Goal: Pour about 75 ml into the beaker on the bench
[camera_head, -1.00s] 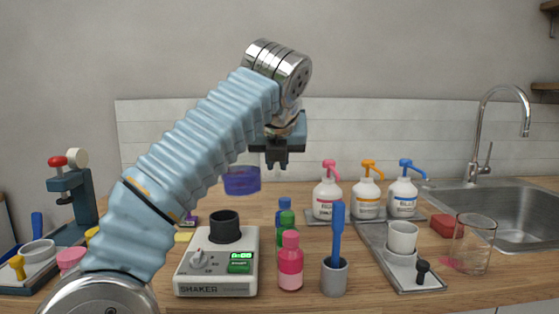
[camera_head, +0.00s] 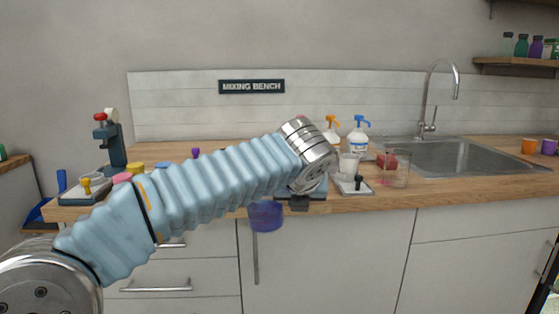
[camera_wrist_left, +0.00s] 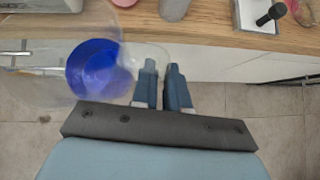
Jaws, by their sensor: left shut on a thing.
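A clear jug with blue liquid (camera_head: 266,216) hangs in front of the counter's cabinet doors. My left gripper (camera_head: 299,203) is at its right side, mostly hidden by my arm. In the left wrist view, the jug (camera_wrist_left: 98,68) shows left of the fingers, and the gripper (camera_wrist_left: 164,85) is shut on its clear handle. The jug looks roughly upright; its liquid level cannot be read. A clear glass beaker (camera_head: 399,172) stands on the bench near the front edge, right of the jug and apart from it. Its contents are unclear. My right gripper is not in view.
A sink (camera_head: 460,158) lies right. My arm hides much of the bench middle. Floor space in front looks clear.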

